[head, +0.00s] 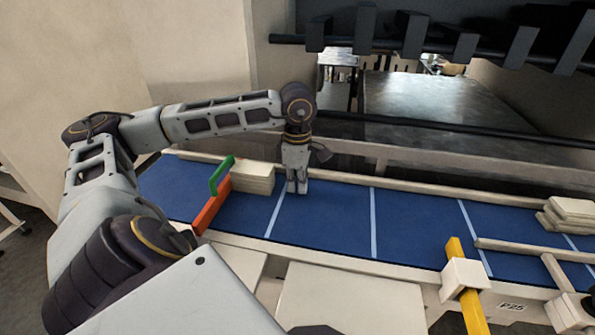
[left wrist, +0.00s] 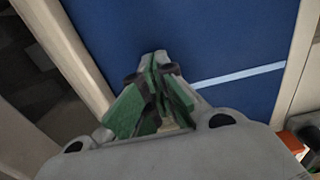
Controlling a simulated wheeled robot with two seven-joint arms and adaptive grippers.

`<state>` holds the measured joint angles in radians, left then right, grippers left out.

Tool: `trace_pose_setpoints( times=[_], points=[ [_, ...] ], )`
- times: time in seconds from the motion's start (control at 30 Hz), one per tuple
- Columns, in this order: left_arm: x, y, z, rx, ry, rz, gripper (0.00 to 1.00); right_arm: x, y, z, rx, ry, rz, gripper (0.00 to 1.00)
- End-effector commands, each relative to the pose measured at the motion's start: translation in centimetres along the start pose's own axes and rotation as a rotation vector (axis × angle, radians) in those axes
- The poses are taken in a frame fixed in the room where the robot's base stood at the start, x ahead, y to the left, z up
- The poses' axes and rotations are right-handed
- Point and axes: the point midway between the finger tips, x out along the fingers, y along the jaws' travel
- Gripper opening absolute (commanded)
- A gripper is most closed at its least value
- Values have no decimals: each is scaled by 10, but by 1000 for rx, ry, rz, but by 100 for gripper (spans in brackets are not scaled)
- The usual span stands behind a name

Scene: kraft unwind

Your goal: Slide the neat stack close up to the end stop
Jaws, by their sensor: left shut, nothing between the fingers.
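A neat stack (head: 253,179) of cream boards lies on the blue belt at the left, its edges lined up. At its left are a green bar (head: 221,175) and an orange bar (head: 211,206), which look like the end stop. I cannot tell whether the stack touches them. My left gripper (head: 297,188) is shut and empty, pointing down at the belt just right of the stack, with a small gap between. Its closed fingers also show in the left wrist view (left wrist: 158,60), over bare belt.
A second, uneven stack (head: 567,214) lies at the belt's far right, near cream rails (head: 530,249). A yellow bar with a white block (head: 465,278) stands at the front edge. The blue belt (head: 415,218) between is clear. A dark toothed rack (head: 420,38) hangs above the back.

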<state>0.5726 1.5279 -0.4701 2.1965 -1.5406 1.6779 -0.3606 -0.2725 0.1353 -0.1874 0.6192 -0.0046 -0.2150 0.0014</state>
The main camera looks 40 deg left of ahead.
Motion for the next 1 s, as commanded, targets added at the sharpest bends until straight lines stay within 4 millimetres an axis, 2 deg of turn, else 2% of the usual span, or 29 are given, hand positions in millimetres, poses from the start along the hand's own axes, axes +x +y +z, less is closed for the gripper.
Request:
trace_pose_setpoints(
  times=[0.23,0.47,0.8,1.0],
  points=[
    [-15,0,0,0,-1,0,0,0,-1,0,1,1,-1,40],
    [-33,0,1,0,-3,1,0,-1,-10,9,2,-9,-10,40],
    [-76,0,1,0,-4,2,0,-6,-12,14,2,-16,-13,40],
    [-93,0,0,0,-3,1,0,-8,-12,13,2,-15,-13,40]
  ],
)
